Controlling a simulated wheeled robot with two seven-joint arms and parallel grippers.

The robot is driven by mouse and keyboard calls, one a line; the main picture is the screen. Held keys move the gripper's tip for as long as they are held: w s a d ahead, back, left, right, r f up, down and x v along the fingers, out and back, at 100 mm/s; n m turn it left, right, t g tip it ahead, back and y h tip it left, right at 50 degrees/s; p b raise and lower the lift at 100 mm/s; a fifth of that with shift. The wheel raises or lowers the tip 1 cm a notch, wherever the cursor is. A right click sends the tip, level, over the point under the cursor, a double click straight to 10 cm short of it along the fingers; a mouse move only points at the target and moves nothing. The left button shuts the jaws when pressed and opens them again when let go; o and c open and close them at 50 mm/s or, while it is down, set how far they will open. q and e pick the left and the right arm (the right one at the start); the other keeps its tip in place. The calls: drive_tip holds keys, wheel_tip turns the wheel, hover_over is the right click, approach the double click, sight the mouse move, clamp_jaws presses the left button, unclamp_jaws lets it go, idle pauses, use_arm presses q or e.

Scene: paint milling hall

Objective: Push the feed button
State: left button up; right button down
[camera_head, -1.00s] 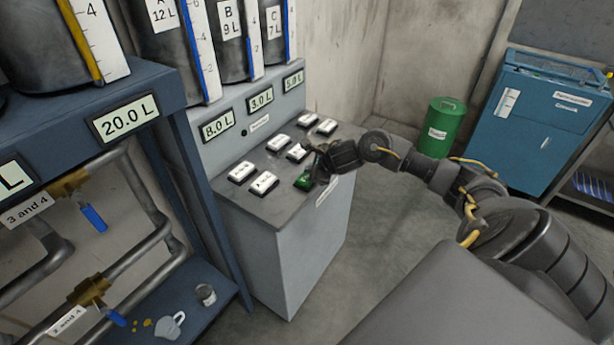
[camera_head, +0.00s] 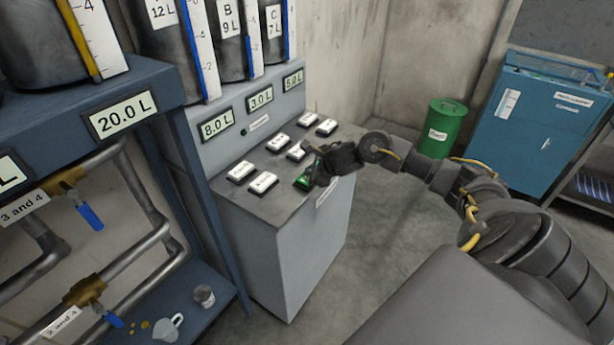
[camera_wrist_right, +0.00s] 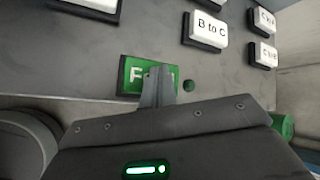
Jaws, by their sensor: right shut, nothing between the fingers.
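The green feed button (camera_head: 303,184) sits at the front edge of the grey control console's top (camera_head: 262,207). In the right wrist view the green button (camera_wrist_right: 133,78) shows a white "F", and the rest of its label is hidden behind the fingers. My right gripper (camera_head: 312,172) is shut and empty, with its fingertips over the button; it also shows in the right wrist view (camera_wrist_right: 158,72). I cannot tell whether the tips touch the button. A small round green lamp (camera_wrist_right: 189,85) is right of the button. My left gripper is not in view.
Several white buttons stand close by, among them "B to C" (camera_wrist_right: 206,30). Displays reading 8.0 L (camera_head: 216,126), 3.0 L and 5.0 L are on the console's back panel. A blue pipe rack (camera_head: 160,85) stands left. A green drum (camera_head: 442,128) and blue cabinet (camera_head: 535,125) stand behind.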

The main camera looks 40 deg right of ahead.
idle(0.3)
drive_tip(key=shift+r, duration=0.45)
drive_tip(key=shift+r, duration=0.1)
wheel_tip(320, 180, up, 6)
drive_tip(key=p, duration=0.4)
drive_tip(key=shift+p, duration=0.4)
drive_tip(key=shift+s, duration=0.1)
